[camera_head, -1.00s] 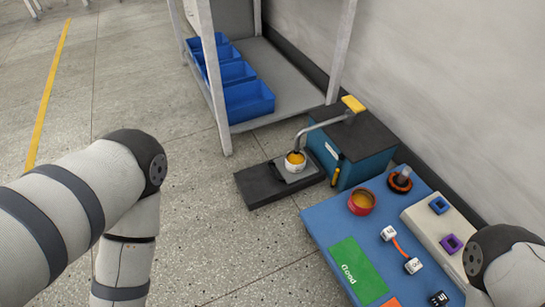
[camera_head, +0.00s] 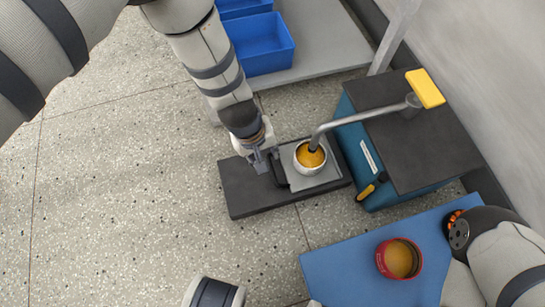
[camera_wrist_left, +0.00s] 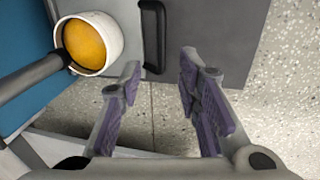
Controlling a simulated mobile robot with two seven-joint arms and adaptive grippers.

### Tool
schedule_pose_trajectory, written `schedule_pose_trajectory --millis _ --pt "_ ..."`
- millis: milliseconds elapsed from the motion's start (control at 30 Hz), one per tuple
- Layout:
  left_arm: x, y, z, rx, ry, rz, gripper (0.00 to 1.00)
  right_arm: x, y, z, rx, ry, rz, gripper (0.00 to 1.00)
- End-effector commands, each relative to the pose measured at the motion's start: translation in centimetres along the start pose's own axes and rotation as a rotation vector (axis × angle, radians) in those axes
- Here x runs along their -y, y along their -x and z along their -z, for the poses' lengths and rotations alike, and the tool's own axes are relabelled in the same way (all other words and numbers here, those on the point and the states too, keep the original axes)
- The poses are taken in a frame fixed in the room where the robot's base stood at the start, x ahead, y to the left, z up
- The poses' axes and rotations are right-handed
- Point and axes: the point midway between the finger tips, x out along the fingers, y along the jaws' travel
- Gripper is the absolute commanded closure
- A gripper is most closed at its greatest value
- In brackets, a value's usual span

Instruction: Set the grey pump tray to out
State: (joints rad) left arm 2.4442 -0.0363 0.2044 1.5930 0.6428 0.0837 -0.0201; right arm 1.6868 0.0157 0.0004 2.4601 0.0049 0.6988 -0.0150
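The grey pump tray (camera_head: 325,181) lies on a dark base plate (camera_head: 245,193) beside the teal pump box, with a black handle (camera_head: 279,169) on its left side. A white cup (camera_head: 309,157) with orange-yellow contents stands on it, under the bent spout. My left gripper (camera_head: 266,161) is close to the handle from the left. In the left wrist view my open gripper (camera_wrist_left: 158,70) has its two purple-padded fingers apart, and the handle (camera_wrist_left: 153,35) shows between and beyond the tips. Contact is not visible. My right gripper is out of view.
A blue mat (camera_head: 345,270) with a red cup (camera_head: 399,259) is at lower right. Blue bins (camera_head: 262,43) sit behind. Floor left of the base plate is clear.

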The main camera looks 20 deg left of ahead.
Motion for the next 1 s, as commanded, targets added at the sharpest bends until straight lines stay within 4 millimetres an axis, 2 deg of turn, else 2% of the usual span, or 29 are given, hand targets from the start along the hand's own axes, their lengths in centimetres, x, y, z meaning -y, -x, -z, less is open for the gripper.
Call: schedule_pose_trajectory --millis 33,100,200,333,667,700,800,833,1000 --pt "0.2 -2.2 -0.2 0.006 0.000 0.003 0.69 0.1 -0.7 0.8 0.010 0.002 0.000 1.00" --pt "0.2 -4.0 -0.2 0.005 -0.001 0.004 0.69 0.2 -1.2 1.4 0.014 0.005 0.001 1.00" --pt "0.2 -6.0 -0.1 0.004 -0.001 0.003 0.69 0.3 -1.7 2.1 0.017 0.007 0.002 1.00" --pt "0.2 -7.7 -0.1 0.002 -0.002 0.002 0.69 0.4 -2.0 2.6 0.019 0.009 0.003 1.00" --pt "0.1 -8.3 -0.1 0.001 -0.002 0.002 0.69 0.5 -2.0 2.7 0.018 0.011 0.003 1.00" --pt "0.1 -8.3 -0.1 0.001 -0.002 0.002 0.73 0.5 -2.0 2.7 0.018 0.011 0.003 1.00" --pt "0.1 -8.3 -0.1 0.001 -0.002 0.002 0.96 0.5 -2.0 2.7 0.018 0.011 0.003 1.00" --pt "0.1 -8.3 -0.1 0.001 -0.002 0.002 1.00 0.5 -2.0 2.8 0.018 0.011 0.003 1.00" --pt "0.1 -8.3 -0.1 0.001 -0.002 0.002 1.00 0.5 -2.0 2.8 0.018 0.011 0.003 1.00"
